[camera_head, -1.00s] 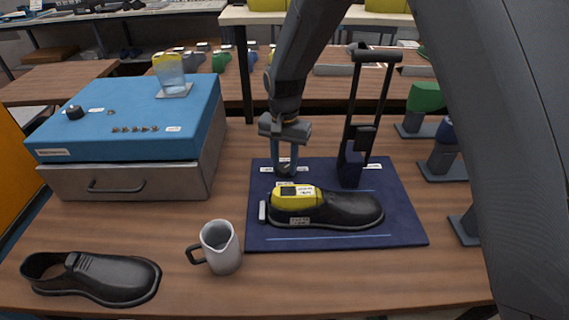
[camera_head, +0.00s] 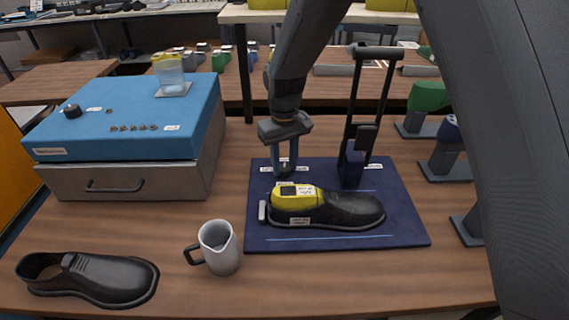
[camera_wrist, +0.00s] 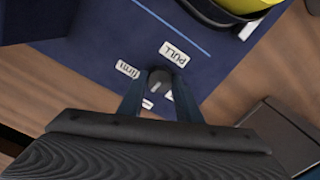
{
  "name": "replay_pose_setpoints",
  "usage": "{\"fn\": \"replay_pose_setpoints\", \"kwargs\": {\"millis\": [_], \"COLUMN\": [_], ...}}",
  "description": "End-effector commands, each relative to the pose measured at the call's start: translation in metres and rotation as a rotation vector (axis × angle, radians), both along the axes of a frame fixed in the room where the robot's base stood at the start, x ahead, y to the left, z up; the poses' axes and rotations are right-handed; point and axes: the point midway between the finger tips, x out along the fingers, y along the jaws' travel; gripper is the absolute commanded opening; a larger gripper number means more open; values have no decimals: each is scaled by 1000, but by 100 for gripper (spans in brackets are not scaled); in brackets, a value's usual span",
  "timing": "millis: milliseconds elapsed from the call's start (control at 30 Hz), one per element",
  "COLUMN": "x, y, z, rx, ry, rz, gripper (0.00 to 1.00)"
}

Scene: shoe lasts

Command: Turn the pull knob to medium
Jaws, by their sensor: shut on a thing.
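The pull knob (camera_wrist: 160,80) is a small dark round knob on the dark blue mat. In the wrist view it sits between my two fingertips, and a pale mark shows on its top. My gripper (camera_wrist: 158,84) points down and is shut on it; the head view also shows my gripper (camera_head: 285,172) there, behind the shoe. A label reading PULL (camera_wrist: 174,53) lies beside the knob, and a label reading firm (camera_wrist: 127,69) lies to its left. Two more labels near the fingers are partly hidden and I cannot read them.
A black shoe (camera_head: 345,211) with a yellow heel piece lies on the mat (camera_head: 400,225), close in front of my gripper. A black lever frame (camera_head: 353,130) stands to the right. A grey mug (camera_head: 222,250) and a blue box (camera_head: 135,105) are to the left.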

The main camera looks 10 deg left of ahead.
Motion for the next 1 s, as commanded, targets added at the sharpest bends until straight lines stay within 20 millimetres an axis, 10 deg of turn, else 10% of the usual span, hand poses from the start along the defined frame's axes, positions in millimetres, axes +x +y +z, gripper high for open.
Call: {"fn": "replay_pose_setpoints", "kwargs": {"millis": [733, 800, 1000], "x": [0, 0, 0], "y": [0, 0, 0], "z": [1, 1, 1], "rx": [1, 1, 1], "ry": [-1, -1, -1], "rz": [91, 91, 91], "gripper": [9, 40, 50]}}
